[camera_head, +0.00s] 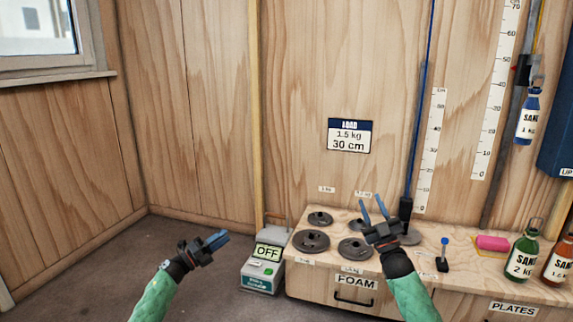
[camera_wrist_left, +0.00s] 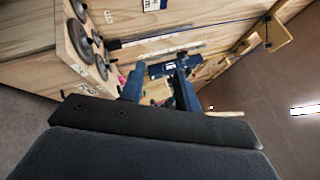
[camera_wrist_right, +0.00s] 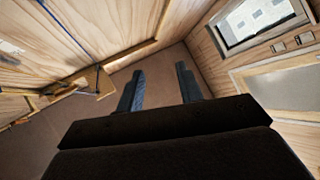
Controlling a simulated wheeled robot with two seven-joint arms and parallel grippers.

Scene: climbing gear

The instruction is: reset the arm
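My left gripper (camera_head: 217,241) is in the head view at the lower left, over bare floor to the left of the grey box. Its blue fingers look close together there, but its wrist view (camera_wrist_left: 158,92) shows a gap between them with nothing held. My right gripper (camera_head: 374,210) is raised in front of the wooden bench (camera_head: 310,274). Its fingers are apart with nothing between them, as its wrist view (camera_wrist_right: 160,88) also shows. The right gripper hides part of the bench top. Both forearms wear green sleeves.
Grey weight plates (camera_head: 311,241) lie on the bench. A grey box (camera_head: 263,268) reading OFF stands beside it. A green bottle (camera_head: 524,252), an orange bottle (camera_head: 559,262) and a pink block (camera_head: 492,243) are at the right. A blue bottle (camera_head: 530,117) hangs above. The left floor is clear.

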